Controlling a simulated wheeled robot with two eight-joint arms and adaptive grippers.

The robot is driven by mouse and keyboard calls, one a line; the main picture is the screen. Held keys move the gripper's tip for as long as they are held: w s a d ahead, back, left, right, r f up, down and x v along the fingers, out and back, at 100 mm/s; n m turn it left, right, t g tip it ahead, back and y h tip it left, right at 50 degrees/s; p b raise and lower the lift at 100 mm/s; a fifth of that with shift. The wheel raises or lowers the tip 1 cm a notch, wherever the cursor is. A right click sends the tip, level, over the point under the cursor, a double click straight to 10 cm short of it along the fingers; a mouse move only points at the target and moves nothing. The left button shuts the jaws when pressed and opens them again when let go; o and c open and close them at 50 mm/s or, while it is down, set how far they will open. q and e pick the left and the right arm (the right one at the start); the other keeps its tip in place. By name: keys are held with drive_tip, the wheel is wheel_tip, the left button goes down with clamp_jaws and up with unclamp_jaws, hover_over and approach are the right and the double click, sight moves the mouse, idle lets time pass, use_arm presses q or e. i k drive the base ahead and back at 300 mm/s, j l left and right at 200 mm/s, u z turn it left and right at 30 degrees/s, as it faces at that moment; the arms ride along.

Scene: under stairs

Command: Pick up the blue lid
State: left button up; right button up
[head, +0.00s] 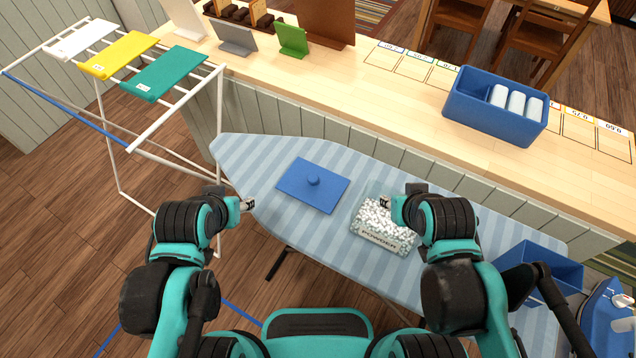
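The blue lid (322,194) lies flat on the striped ironing board (250,165), with a round knob (313,180) at its middle. My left gripper (249,203) is to the left of the lid, apart from it, near the board's left edge. Neither touches the lid.
A blue bin (457,107) with white rolled items stands on the wooden counter (400,95) behind the board. A drying rack (148,148) with white, yellow and green cloths stands at left. Another blue bin (568,268) is at right.

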sight(319, 188)
drive_tip(key=j+z, duration=0.2)
drive_tip(key=z, duration=0.3)
drive_tip(key=k+j+z, duration=0.1)
drive_tip(key=z, duration=0.35)
drive_tip(key=k+j+z, duration=0.15)
drive_tip(key=z, duration=0.35)
